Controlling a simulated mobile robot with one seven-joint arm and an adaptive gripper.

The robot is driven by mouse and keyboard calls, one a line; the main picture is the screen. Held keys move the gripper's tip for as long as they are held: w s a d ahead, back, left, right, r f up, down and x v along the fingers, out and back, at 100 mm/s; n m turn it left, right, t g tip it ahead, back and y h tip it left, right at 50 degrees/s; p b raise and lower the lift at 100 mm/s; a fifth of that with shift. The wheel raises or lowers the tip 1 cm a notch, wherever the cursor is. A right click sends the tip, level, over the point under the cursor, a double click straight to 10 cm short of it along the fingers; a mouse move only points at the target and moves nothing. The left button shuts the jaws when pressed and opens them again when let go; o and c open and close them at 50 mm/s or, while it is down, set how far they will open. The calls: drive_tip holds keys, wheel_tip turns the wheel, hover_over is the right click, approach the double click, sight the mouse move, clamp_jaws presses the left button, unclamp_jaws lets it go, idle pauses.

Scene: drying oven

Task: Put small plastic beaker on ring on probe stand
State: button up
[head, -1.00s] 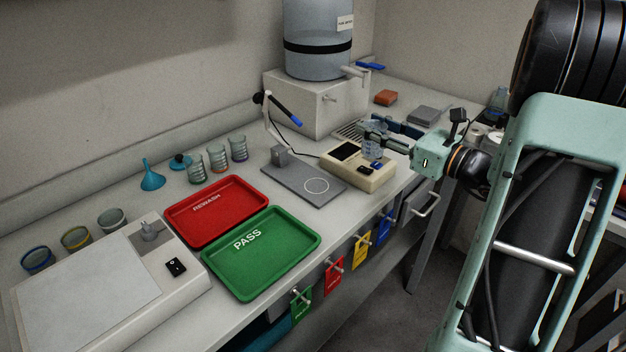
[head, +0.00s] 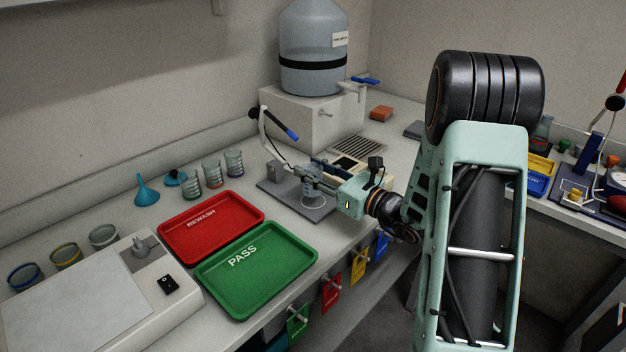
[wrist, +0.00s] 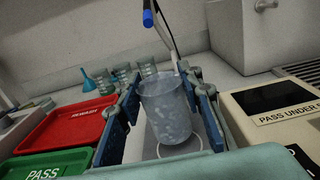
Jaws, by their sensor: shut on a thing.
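My gripper (head: 312,180) is shut on the small plastic beaker (wrist: 167,110), a clear, bluish, upright cup between the two blue finger pads in the wrist view. In the head view the beaker (head: 311,187) is partly covered by the fingers. The probe stand (head: 272,188) is a grey plate with a post and an angled arm carrying a black and blue probe (head: 280,126). The white ring (head: 315,201) is marked on the plate. The beaker appears over the ring, whose near edge shows below it in the wrist view (wrist: 193,154). I cannot tell whether the beaker touches the plate.
The red REWASH tray (head: 211,228) and green PASS tray (head: 257,270) lie left of the stand. A cream meter box (wrist: 275,115) stands close on the right. Several beakers (head: 213,175) and a blue funnel (head: 146,192) stand along the wall.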

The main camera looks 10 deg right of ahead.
drive_tip(key=shift+d+f, duration=0.1)
drive_tip(key=shift+f, duration=1.2)
drive_tip(key=shift+f, duration=0.15)
drive_tip(key=o, duration=1.3)
drive_tip(key=shift+r, duration=0.2)
drive_tip(key=v, duration=1.2)
